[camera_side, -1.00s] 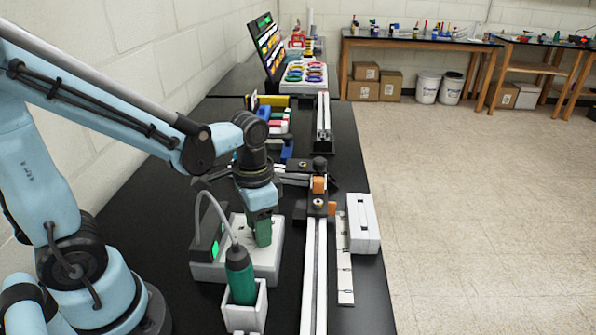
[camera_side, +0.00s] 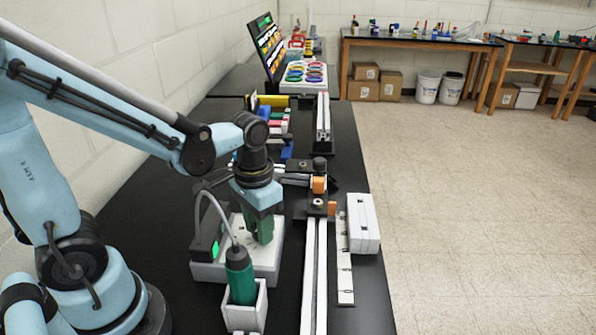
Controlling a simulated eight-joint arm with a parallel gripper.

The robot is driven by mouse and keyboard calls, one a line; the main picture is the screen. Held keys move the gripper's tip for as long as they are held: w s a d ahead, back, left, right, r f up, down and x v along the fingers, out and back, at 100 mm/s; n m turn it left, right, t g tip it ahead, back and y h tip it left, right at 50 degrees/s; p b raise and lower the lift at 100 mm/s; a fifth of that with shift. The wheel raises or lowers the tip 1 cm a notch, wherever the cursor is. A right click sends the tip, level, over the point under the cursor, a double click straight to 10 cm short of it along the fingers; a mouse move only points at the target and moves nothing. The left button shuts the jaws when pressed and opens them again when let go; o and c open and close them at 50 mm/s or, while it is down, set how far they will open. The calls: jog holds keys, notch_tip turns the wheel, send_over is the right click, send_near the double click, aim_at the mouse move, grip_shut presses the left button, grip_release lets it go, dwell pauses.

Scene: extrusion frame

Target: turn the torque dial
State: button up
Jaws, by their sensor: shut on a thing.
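My gripper (camera_side: 260,230) points straight down over the white control base (camera_side: 268,272) on the black bench. Its green fingers are shut at the top of the base. The torque dial is hidden between and behind the fingers, and its marks cannot be read. A dark box with a lit green display (camera_side: 214,249) stands at the left of the base. A green screwdriver (camera_side: 240,275) with a grey cable sits upright in a white holder (camera_side: 246,316) just in front of the base.
The cable (camera_side: 203,205) loops up close to my gripper. Long aluminium extrusions (camera_side: 314,270) with orange and black fittings lie to the right. A white ruler-like strip (camera_side: 345,270) and a white box (camera_side: 362,222) lie near the bench's right edge. Coloured bins (camera_side: 278,122) stand farther back.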

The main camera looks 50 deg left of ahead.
jog(key=o, duration=1)
jog(key=shift+o, duration=0.2)
jog(key=shift+r, duration=0.1)
notch_tip(320, 180, up, 12)
jog(key=f+t, duration=0.2)
jog(key=t, duration=0.1)
jog(key=f+t, duration=0.1)
jog(key=shift+w+a+f, duration=0.1)
jog(key=shift+w+a, duration=0.1)
jog(key=shift+w, duration=0.05)
jog(key=shift+w+a+f+t, duration=0.1)
jog(key=shift+w+f+t, duration=0.15)
jog(key=shift+t, duration=0.55)
jog(key=shift+w+f+t, duration=0.1)
jog(key=shift+f+t, duration=0.2)
jog(key=shift+t, duration=0.5)
